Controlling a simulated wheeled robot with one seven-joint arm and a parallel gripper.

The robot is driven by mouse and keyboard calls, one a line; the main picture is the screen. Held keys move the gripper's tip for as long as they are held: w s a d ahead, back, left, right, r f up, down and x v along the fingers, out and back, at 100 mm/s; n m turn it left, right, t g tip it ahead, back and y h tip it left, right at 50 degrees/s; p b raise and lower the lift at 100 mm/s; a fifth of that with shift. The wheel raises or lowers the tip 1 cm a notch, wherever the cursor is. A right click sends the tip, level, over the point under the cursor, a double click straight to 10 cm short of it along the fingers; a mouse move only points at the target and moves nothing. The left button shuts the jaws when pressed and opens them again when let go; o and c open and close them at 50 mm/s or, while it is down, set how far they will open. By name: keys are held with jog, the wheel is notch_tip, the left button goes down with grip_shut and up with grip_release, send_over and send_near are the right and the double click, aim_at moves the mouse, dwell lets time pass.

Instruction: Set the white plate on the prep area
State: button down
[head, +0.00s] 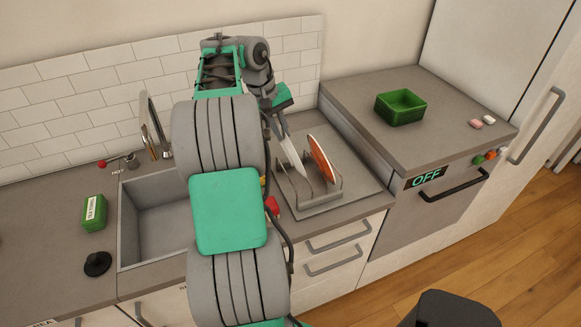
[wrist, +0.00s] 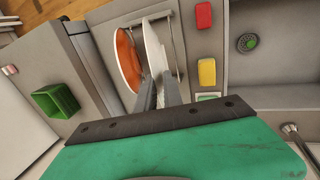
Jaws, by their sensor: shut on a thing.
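The white plate (head: 290,147) stands on edge in a grey wire rack (head: 298,199) right of the sink, beside an orange plate (head: 321,158). In the wrist view the white plate (wrist: 154,48) is seen nearly edge-on, close to the orange plate (wrist: 128,58). My gripper (wrist: 158,82) is shut on the near edge of the white plate, reaching in from above. The plate's lower edge is still at the rack; whether it touches it I cannot tell. A partly cut-off label (head: 43,323) shows at the lower left counter edge; the prep area itself is not clearly seen.
The sink (head: 150,225) lies left of the rack, partly behind my arm. A green box (head: 94,211) and a black round object (head: 97,263) are on the left counter. A green open bin (head: 400,106) stands on the raised right counter. Red (wrist: 204,15) and yellow (wrist: 207,72) blocks lie near the rack.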

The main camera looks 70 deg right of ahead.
jog(key=shift+r+p, duration=0.45)
jog(key=shift+r, duration=2.2)
jog(key=shift+d+f+m, duration=0.1)
jog(key=shift+m, duration=1)
